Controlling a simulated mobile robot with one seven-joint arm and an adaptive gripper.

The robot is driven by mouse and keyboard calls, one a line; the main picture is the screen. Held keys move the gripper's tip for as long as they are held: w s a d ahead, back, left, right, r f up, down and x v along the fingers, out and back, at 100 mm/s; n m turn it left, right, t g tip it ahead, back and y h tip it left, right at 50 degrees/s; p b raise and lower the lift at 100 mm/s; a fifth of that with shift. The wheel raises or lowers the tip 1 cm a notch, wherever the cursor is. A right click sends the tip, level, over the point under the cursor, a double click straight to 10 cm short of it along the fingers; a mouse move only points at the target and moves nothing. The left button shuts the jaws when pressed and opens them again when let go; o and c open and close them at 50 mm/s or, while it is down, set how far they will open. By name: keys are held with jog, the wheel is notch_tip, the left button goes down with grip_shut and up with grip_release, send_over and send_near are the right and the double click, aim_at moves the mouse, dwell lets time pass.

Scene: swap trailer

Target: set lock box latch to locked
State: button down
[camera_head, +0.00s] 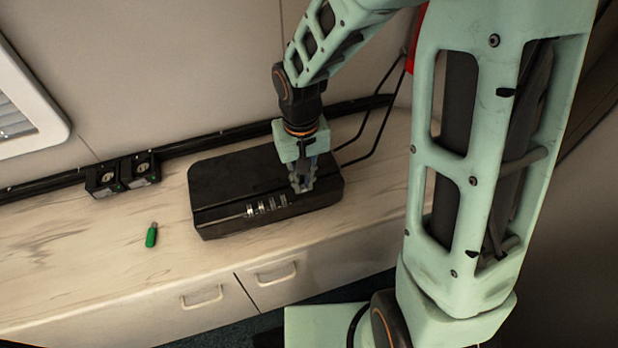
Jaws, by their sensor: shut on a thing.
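The lock box (235,180) is a black, closed case lying on the light wood-look counter. Several small silver pieces (265,206) sit in a row along its front part. My gripper (302,186) points down over the right part of the box, just right of the silver row. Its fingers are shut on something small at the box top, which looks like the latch. The fingers hide most of that piece, so its position cannot be read.
A small green object (151,235) lies on the counter left of the box. Drawers with handles (202,298) are below the counter edge. The counter at left is mostly clear.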

jog(key=c, duration=2)
grip_release()
jog(key=shift+a, duration=0.2)
jog(key=shift+o, duration=0.2)
notch_tip(320, 180, up, 12)
